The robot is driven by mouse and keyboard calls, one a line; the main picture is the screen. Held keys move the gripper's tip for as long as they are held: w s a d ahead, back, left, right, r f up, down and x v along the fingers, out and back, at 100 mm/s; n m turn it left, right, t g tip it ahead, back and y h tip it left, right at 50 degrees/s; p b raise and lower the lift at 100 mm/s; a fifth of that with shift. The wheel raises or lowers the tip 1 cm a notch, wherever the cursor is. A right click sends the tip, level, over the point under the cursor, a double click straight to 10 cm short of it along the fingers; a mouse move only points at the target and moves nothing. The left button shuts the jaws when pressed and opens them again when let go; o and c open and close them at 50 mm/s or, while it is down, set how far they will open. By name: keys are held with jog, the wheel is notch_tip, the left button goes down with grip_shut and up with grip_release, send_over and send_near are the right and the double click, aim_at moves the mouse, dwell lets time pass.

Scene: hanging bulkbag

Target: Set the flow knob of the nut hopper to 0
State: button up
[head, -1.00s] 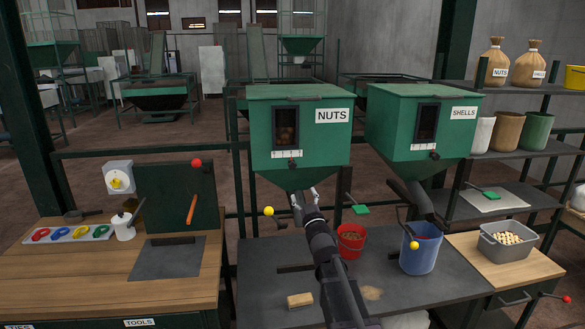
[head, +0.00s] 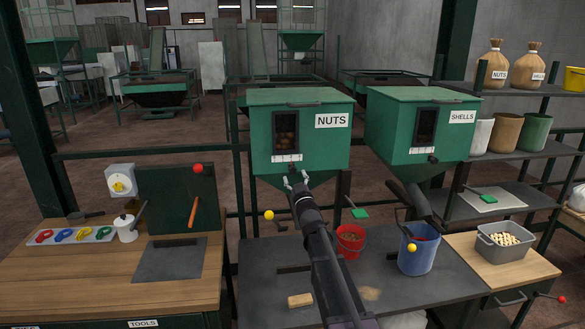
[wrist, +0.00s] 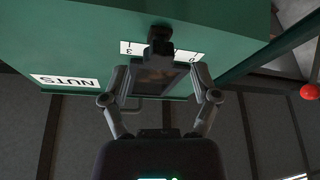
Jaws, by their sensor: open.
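The green nut hopper (head: 262,120) hangs at the centre of the head view, with a NUTS label and a small window. Its white scale strip (head: 287,157) sits below the window, and the dark flow knob (head: 293,166) is just under it. In the wrist view the picture is upside down; the black knob (wrist: 160,38) stands in front of the scale (wrist: 185,52) and covers part of it. I cannot tell its setting. My gripper (head: 295,179) is open and empty, just below the knob. The wrist view shows its two fingers (wrist: 164,85) apart, not touching the knob.
The shells hopper (head: 400,130) hangs close on the right, with its own knob. A red bucket (head: 350,243) and a blue bucket (head: 417,259) stand on the bench below. A yellow ball-ended lever (head: 269,215) is left of my arm.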

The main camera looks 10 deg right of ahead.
aim_at(293, 172)
jog(key=shift+p+x, duration=0.45)
jog(key=shift+x, duration=1.3)
grip_shut()
